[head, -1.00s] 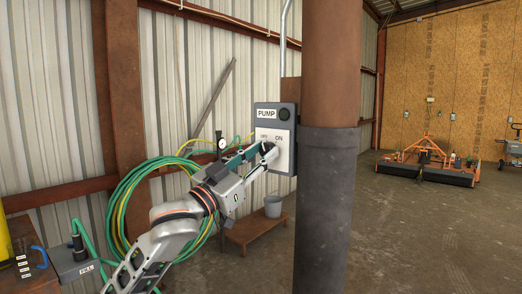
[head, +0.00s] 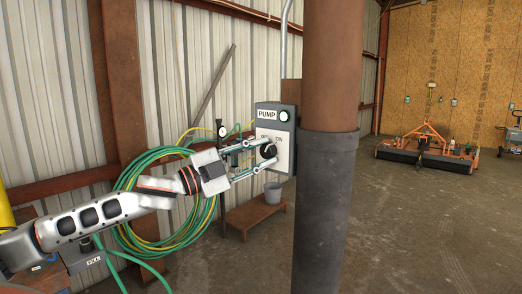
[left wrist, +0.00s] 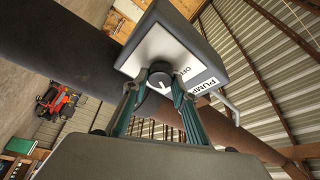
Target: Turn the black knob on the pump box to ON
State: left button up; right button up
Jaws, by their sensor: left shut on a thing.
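The grey pump box (head: 275,112) is mounted beside the pillar, with a PUMP label and a white plate marked OFF and ON. The round lamp (head: 285,115) at its top right looks lit, pale green-white. The black knob (head: 268,150) sits on the white plate. My left gripper (head: 263,153) comes in from the left and is shut on the knob, one finger above and one below. In the left wrist view the knob (left wrist: 160,76) sits between the green fingers (left wrist: 158,92), its white mark showing. The fingers partly cover the plate lettering. My right gripper is out of view.
A thick pillar (head: 328,200) stands close to the right of the box. A coiled green and yellow hose (head: 125,205) hangs on the left, near my arm.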

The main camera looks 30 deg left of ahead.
pick_arm(q)
jog(key=shift+m+g, duration=0.3)
jog(key=shift+m, duration=0.5)
jog(key=o, duration=1.1)
jog(key=shift+r, duration=0.15)
